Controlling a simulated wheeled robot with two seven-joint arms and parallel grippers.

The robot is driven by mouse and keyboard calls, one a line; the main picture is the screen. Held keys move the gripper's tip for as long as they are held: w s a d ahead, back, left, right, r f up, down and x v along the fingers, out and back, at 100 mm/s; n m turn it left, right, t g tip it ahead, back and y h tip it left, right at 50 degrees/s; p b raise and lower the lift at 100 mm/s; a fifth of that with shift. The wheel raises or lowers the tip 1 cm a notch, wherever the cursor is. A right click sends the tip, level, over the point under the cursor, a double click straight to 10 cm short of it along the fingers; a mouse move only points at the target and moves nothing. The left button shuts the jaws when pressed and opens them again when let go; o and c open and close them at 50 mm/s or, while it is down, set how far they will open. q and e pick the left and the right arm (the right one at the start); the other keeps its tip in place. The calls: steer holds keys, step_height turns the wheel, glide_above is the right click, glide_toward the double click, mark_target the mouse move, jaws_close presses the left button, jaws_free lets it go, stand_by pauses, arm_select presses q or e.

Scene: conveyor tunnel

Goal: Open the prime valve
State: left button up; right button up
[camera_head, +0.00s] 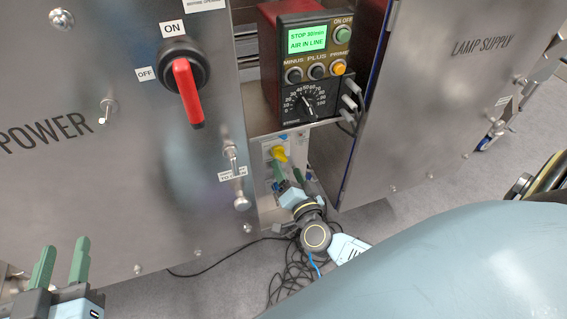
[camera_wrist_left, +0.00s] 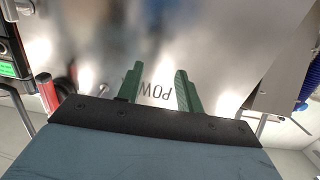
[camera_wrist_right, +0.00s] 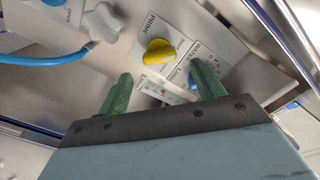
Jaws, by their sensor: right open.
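The prime valve is a yellow knob (camera_wrist_right: 159,52) on a pale plate labelled PRIME in the right wrist view. It also shows in the head view (camera_head: 279,153), low in the gap below the pump box. My right gripper (camera_wrist_right: 161,69) is open and empty, its green fingers pointing toward the plate with the knob just beyond and between the tips. I cannot tell whether they touch it. In the head view the right gripper (camera_head: 287,173) is just below the knob, partly hidden by my wrist. My left gripper (camera_head: 65,245) is open and empty before the POWER panel.
A pump box (camera_head: 305,60) with a lit display stands above the valve. A red-handled switch (camera_head: 184,90) is on the left cabinet. The LAMP SUPPLY cabinet (camera_head: 430,100) bounds the gap on the right. A blue knob (camera_wrist_right: 192,80) is partly hidden by a right finger.

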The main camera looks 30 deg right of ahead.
mark_target(282, 159)
steer(key=x, duration=0.3)
steer(key=shift+b, duration=0.4)
arm_select(q)
steer(key=shift+s+d+r+t+h, duration=0.15)
steer(key=shift+r+t+h, duration=0.1)
steer(key=shift+r+t, duration=0.55)
steer(key=shift+d+r+t+h, duration=0.2)
steer(key=shift+r+t, duration=0.25)
steer(key=shift+r, duration=0.65)
steer(key=shift+s+d+r+t+h, duration=0.15)
steer(key=shift+r+t+h, duration=0.1)
steer(key=shift+r+t, duration=0.55)
arm_select(e)
steer(key=shift+w+d, duration=0.15)
steer(key=shift+w, duration=0.5)
arm_select(q)
steer(key=shift+w+r, duration=0.1)
steer(key=shift+r, duration=0.05)
arm_select(e)
steer(key=c, duration=1)
